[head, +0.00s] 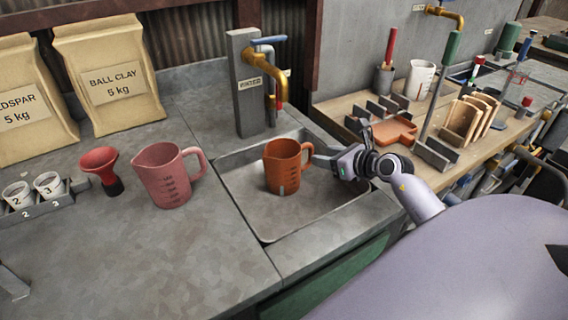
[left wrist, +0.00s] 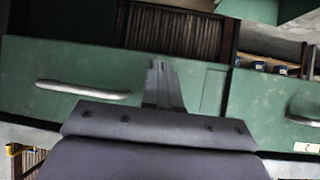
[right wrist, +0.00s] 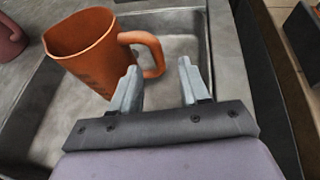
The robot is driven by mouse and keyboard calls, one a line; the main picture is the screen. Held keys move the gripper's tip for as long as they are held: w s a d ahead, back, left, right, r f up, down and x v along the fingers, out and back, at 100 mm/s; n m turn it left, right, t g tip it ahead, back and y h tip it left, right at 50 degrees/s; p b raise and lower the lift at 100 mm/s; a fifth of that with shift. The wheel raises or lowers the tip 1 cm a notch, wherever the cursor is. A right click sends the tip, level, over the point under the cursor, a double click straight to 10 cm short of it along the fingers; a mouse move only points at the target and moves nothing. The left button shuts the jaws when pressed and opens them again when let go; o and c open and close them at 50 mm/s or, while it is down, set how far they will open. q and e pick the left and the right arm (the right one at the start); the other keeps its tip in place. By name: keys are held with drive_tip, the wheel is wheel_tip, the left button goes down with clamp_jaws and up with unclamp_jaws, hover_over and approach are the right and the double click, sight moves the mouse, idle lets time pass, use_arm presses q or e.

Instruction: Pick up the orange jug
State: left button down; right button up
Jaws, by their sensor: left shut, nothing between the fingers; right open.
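The orange jug (head: 283,167) stands upright in the shallow grey sink (head: 262,222) in the head view, its handle to the right. My right gripper (head: 335,163) is just right of the jug's handle. In the right wrist view the jug (right wrist: 84,52) is at the upper left. There my right gripper (right wrist: 157,85) is open, with its left fingertip close by the handle and in front of it; I cannot tell whether they touch. My left gripper (left wrist: 158,68) is shut and empty in the left wrist view, facing green drawers, away from the jug.
A pink jug (head: 168,176) and a red funnel (head: 101,168) stand on the counter left of the sink. The tap (head: 265,80) rises behind the sink. A wooden bench (head: 340,106) with racks and tools is at the right. Green drawers (left wrist: 60,75) have protruding handles.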

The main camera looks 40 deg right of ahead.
sight(311, 151)
drive_tip(key=shift+x, duration=2.95)
drive_tip(key=shift+r, duration=0.1)
drive_tip(key=shift+c, duration=0.3)
clamp_jaws()
